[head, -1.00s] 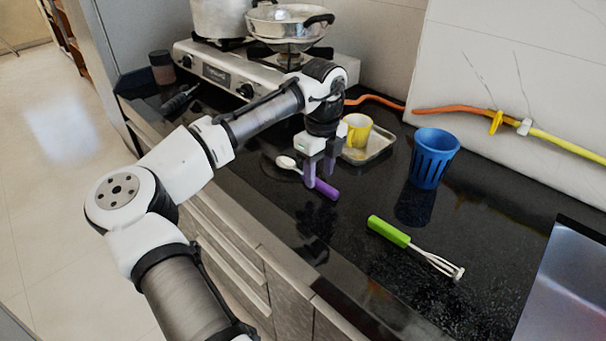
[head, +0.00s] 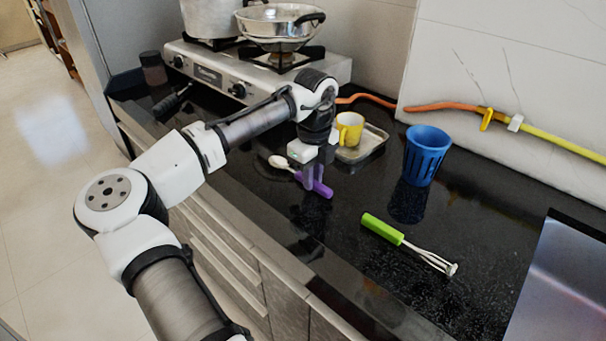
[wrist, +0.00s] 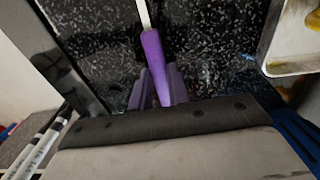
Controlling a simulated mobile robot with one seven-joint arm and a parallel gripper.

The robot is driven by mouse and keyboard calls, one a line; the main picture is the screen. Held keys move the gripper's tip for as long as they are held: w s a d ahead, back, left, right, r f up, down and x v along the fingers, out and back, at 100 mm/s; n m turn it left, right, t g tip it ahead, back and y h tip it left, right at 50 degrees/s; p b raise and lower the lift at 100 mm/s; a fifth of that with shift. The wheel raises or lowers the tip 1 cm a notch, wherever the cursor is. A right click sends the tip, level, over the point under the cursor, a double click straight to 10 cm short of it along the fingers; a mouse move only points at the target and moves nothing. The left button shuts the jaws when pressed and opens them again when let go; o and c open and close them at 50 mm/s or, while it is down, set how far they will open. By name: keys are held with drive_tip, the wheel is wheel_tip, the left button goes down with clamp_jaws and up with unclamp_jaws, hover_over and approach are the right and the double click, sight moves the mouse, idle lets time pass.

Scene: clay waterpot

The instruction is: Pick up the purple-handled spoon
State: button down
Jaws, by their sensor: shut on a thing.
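The purple-handled spoon lies on or just above the black counter; its pale bowl (head: 277,162) points to the left and its purple handle (head: 322,188) to the lower right in the head view. My gripper (head: 313,187) points down with its purple-grey fingers closed around the handle. In the wrist view the purple handle (wrist: 154,66) runs between the two fingers (wrist: 160,88), and the thin metal stem leads up out of the frame. I cannot tell whether the spoon touches the counter.
A yellow cup (head: 350,128) stands on a metal tray (head: 372,147) just behind my gripper. A blue slotted cup (head: 425,156) is to the right. A green-handled whisk (head: 382,229) lies in front. The stove (head: 222,72) with pots is at the back left; a sink (head: 560,285) is at right.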

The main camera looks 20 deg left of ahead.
drive_tip(key=shift+r, duration=0.15)
wheel_tip(320, 180, up, 20)
drive_tip(key=p, duration=0.1)
idle(1.3)
